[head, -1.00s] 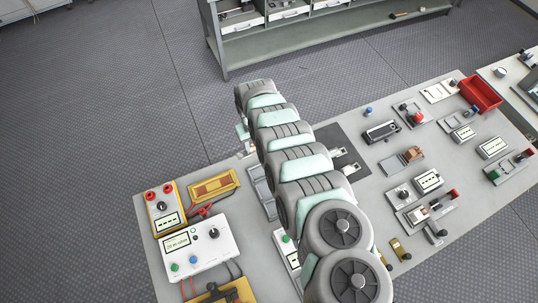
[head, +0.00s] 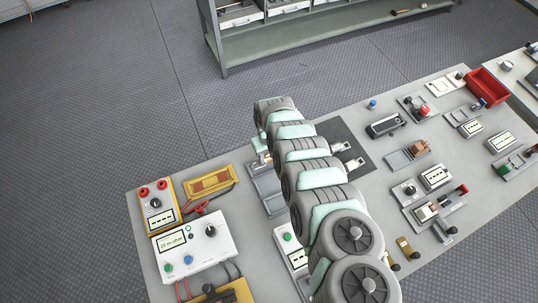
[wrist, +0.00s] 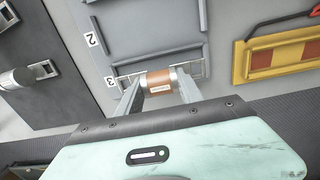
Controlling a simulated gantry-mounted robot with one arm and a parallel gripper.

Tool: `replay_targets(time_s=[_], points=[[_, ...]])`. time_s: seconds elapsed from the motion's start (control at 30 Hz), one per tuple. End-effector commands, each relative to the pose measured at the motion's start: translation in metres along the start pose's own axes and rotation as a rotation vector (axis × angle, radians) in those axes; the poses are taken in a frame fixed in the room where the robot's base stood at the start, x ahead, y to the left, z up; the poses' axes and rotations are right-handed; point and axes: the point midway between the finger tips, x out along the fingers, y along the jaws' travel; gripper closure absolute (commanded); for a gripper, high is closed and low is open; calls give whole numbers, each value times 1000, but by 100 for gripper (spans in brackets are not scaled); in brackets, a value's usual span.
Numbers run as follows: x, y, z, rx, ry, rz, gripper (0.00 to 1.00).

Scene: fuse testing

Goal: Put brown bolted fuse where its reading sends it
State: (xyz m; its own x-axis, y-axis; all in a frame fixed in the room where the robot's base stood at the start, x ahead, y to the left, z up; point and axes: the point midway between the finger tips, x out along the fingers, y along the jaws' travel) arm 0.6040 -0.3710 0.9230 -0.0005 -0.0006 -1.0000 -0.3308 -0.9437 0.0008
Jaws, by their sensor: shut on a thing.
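The brown fuse (wrist: 159,82) has a copper-brown body with a pale label and silvery end caps. In the wrist view it lies crosswise between the two fingertips of my gripper (wrist: 158,88), which is shut on it. Behind it is a grey tray (wrist: 148,30) with compartments marked 2 and 3; the fuse shows by the end marked 3. I cannot tell whether it touches the tray. In the head view my arm hides part of the grey tray (head: 268,189). The white meter (head: 190,257) has a lit display that seems to read about 20 m-ohm.
A dark mat (head: 347,140) with metal clamps lies behind my arm. Several small fixtures and a red bin (head: 488,87) occupy the right side.

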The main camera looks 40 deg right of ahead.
Motion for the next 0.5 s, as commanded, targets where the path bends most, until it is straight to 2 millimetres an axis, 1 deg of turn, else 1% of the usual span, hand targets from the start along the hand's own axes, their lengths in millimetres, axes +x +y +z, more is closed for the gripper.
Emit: replay_targets(time_s=[0.03,0.13,0.5], points=[[9,0,0,1,1,0,100],[14,0,0,1,1,0,100],[13,0,-1,1,1,0,100]])
